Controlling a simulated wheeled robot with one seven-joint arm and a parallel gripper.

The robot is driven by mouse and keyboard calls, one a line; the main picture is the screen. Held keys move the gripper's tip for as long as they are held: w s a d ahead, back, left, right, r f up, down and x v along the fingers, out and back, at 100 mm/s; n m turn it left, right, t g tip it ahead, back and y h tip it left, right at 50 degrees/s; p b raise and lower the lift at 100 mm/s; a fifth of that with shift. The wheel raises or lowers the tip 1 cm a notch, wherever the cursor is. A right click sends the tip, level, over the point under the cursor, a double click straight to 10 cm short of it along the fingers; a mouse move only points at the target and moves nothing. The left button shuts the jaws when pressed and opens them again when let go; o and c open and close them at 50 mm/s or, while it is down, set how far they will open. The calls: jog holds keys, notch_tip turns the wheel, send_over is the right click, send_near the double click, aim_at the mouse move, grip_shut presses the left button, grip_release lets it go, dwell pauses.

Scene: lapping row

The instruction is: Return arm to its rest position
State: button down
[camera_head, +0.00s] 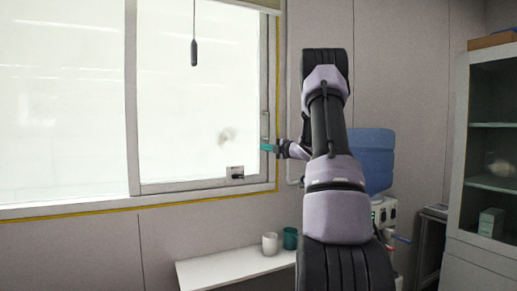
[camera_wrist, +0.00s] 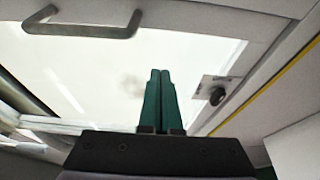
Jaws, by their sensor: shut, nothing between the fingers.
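My arm stands raised in the middle of the head view, bent at the top. My gripper (camera_head: 266,148) points left, in front of the right side of the window frame. In the wrist view its two green fingers (camera_wrist: 160,76) lie together with nothing between them. The window (camera_head: 200,95) fills the left of the head view and lies beyond the fingers in the wrist view. A grey bar handle (camera_wrist: 82,27) and a latch plate with a dark knob (camera_wrist: 216,93) show there, apart from the fingers.
A white table (camera_head: 225,268) stands below the window, with a white cup (camera_head: 270,243) and a teal cup (camera_head: 290,238). A water dispenser with a blue bottle (camera_head: 374,158) stands behind my arm. A glass-door cabinet (camera_head: 490,160) is at the right. A dark rod (camera_head: 194,52) hangs before the window.

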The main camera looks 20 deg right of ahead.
jog(key=s+a+r+m+g+h, duration=0.1)
jog(key=s+a+r+m+h, duration=0.6)
jog(key=s+r+m, duration=0.5)
jog(key=s+a+f+m+g+y, duration=0.1)
jog(key=s+a+f+m+g, duration=0.2)
jog(key=s+a, duration=0.3)
jog(key=s+a+f+m+g+y, duration=0.1)
jog(key=s+a+f+m+g, duration=0.2)
jog(key=s, duration=1.2)
jog(key=s+a+f+m+g+y, duration=0.1)
jog(key=s+a+f+m+g, duration=0.2)
jog(key=s+a+f+m, duration=0.2)
jog(key=s+a+m, duration=0.3)
jog(key=s+a, duration=0.2)
jog(key=s, duration=0.1)
jog(key=shift+s+a+f, duration=0.2)
jog(key=shift+a+f, duration=0.15)
